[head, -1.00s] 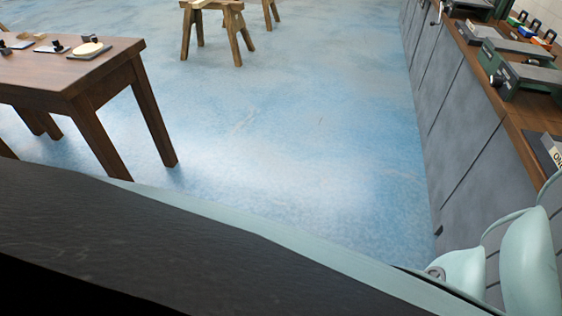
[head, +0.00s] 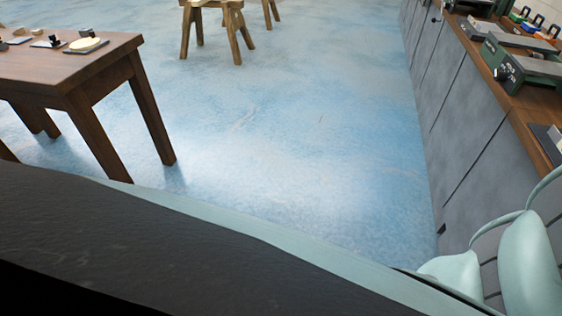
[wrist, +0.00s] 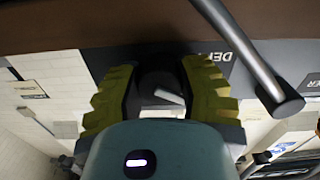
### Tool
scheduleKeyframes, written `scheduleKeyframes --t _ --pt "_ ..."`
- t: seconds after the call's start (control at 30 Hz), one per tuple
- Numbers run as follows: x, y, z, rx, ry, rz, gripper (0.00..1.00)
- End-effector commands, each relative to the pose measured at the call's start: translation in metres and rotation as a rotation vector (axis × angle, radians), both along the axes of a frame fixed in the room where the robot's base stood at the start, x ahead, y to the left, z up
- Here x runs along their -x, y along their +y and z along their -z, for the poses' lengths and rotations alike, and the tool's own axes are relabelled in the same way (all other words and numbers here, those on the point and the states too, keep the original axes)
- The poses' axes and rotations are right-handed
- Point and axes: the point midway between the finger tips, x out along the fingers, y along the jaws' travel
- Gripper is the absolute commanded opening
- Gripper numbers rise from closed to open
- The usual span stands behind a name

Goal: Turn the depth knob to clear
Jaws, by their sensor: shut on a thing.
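In the wrist view, my gripper (wrist: 158,78) has its two yellow-green ridged fingers on either side of a dark round knob (wrist: 155,80). It is shut on this knob. A pale pointer-like bar (wrist: 169,96) shows between the fingers, tilted. Behind the fingers, a dark panel carries white lettering, upside down and partly covered, that begins "DE" (wrist: 212,57). The "clear" marking cannot be made out. The head view shows neither the knob nor my gripper.
A grey metal lever (wrist: 250,52) with a thick round end stands right of the fingers in the wrist view. In the head view, a bench (head: 530,108) with green machines (head: 515,66) runs along the right. A wooden table (head: 95,75) stands left; blue floor between is clear.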

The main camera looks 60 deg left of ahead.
Motion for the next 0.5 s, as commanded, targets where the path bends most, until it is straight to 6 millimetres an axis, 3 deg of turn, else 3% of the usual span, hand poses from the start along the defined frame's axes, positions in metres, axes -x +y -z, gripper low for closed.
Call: scheduleKeyframes --t 0.03,0.4,0.43,0.5 --pt "-0.0011 0.0025 0.0078 -0.005 0.016 -0.005 0.01" --pt "-0.0014 0.0029 0.0067 -0.003 0.03 -0.005 0.01" --pt "-0.0014 0.0029 0.0068 -0.004 0.031 -0.005 0.41" --pt "-0.0015 0.003 0.0063 -0.003 0.029 -0.005 0.48"
